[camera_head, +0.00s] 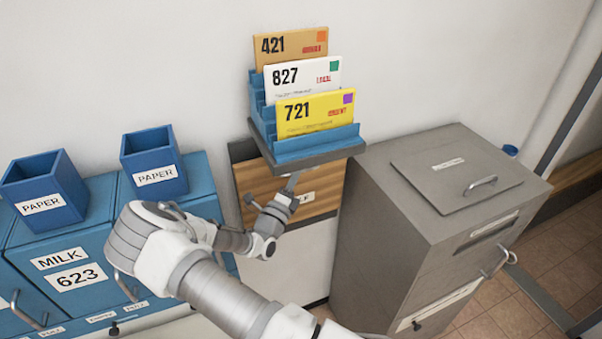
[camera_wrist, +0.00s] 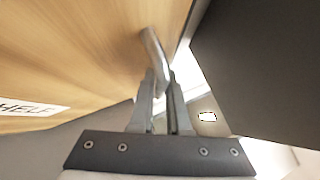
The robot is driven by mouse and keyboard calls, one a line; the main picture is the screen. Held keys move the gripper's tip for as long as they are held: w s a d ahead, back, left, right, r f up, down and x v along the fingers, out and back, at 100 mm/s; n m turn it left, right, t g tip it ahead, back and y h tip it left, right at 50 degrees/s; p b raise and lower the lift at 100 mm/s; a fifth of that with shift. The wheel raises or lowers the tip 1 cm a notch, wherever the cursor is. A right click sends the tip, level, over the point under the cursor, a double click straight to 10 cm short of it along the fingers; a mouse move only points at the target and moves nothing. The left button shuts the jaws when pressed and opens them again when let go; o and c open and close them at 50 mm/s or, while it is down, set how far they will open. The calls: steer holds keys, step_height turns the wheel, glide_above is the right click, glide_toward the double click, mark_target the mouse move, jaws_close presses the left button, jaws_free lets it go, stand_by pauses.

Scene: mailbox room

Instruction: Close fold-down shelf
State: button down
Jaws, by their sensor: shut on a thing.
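The fold-down shelf is a wood-grain panel (camera_head: 262,182) with a dark edge, below a grey ledge on the wall. Its label ends in "HELF" in the wrist view (camera_wrist: 30,108). The panel looks close to upright; I cannot tell its exact angle. A curved metal handle (camera_wrist: 152,45) stands out from the wooden face. My gripper (camera_wrist: 162,85) is shut on this handle, its fingers on either side of the handle's end. In the head view my gripper (camera_head: 284,199) is in front of the panel, just under the ledge, and covers part of the label.
The grey ledge (camera_head: 312,157) overhangs the panel and holds a blue rack (camera_head: 258,100) with three numbered cards. A grey metal cabinet (camera_head: 390,215) stands close at right. Blue boxes (camera_head: 150,165) and blue mailboxes (camera_head: 70,270) are at left.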

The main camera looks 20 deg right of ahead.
steer(key=shift+a, duration=0.1)
steer(key=c, duration=0.9)
jaws_free()
steer(key=shift+f, duration=0.1)
steer(key=b+v, duration=0.1)
steer(key=v, duration=0.6)
steer(key=shift+s+a+b, duration=0.2)
steer(key=shift+s+b, duration=0.05)
steer(key=shift+b, duration=0.05)
